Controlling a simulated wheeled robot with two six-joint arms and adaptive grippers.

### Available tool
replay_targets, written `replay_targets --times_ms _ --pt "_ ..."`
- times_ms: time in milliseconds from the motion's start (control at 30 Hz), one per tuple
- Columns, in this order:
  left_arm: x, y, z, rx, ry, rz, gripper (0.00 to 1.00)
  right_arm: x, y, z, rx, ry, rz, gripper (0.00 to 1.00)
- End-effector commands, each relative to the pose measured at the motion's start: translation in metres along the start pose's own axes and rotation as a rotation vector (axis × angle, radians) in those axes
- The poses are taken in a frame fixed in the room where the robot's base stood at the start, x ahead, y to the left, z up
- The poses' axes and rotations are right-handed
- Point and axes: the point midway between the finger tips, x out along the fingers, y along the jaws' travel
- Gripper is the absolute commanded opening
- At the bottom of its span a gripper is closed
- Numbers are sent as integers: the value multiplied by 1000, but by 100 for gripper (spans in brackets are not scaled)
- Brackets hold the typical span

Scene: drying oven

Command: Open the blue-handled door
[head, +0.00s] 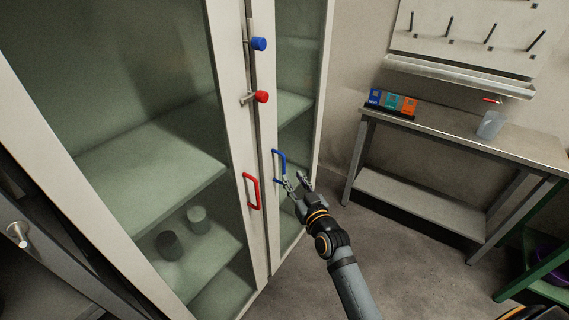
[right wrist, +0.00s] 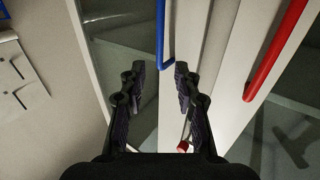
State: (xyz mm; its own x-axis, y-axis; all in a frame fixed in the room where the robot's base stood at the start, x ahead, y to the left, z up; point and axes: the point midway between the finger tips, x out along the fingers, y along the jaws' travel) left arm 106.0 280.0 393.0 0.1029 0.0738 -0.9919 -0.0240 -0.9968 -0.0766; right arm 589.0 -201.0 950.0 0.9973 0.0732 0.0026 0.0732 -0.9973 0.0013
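The blue handle (head: 283,158) is an upright bar on the narrow right-hand glass door (head: 318,75) of a pale cabinet. This door appears closed. My right gripper (head: 297,181) is at the lower end of the blue handle in the head view. In the right wrist view my right gripper (right wrist: 160,73) is open, its two dark fingers apart. The blue handle (right wrist: 161,35) runs down to the gap between the fingertips, with no clear contact. Its depth between the fingers is hard to tell. My left gripper is not in view.
A red handle (head: 251,191) sits on the left door, close to the blue one. A blue knob (head: 259,44) and a red knob (head: 262,96) stick out above. A metal table (head: 455,135) stands at the right. Floor between is clear.

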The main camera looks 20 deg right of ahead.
Motion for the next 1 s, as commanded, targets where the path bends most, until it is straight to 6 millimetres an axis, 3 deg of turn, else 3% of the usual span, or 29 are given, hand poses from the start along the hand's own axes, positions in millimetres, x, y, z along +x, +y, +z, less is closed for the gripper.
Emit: replay_targets --times_ms 200,400,767,1000 --pt "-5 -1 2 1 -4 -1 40 49 0 -1 2 0 0 32" --pt "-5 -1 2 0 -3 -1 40 80 0 0 2 0 0 32" --pt "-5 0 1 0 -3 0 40 88 0 0 1 -1 0 32" --pt "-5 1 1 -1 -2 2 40 88 0 0 1 -1 0 2"
